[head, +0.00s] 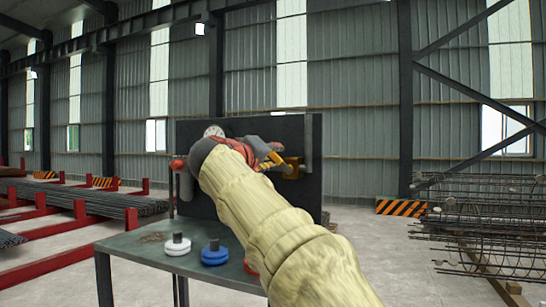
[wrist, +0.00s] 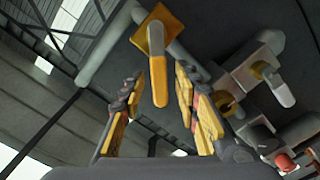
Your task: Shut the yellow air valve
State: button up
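The yellow air valve shows in the wrist view as a square yellow body with a yellow lever (wrist: 159,80) pointing down in the picture. In the head view a yellow valve part (head: 292,168) shows on the dark panel, just right of my gripper (head: 266,150). In the wrist view my gripper (wrist: 158,76) is open, one finger on each side of the lever. The lever's lower end appears between the fingertips, with gaps on both sides. I cannot tell its exact depth. My arm hides part of the panel in the head view.
The dark panel (head: 190,135) stands behind a grey table (head: 135,250) with a white disc (head: 178,246), a blue disc (head: 214,254) and a partly hidden red disc. In the wrist view, other fittings with a pale lever (wrist: 280,91) lie to the right. Rebar cages (head: 485,225) stand far right.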

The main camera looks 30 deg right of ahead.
jog(key=v, duration=1)
jog(key=shift+s+a, duration=0.25)
jog(key=shift+s, duration=0.05)
jog(key=shift+c, duration=0.4)
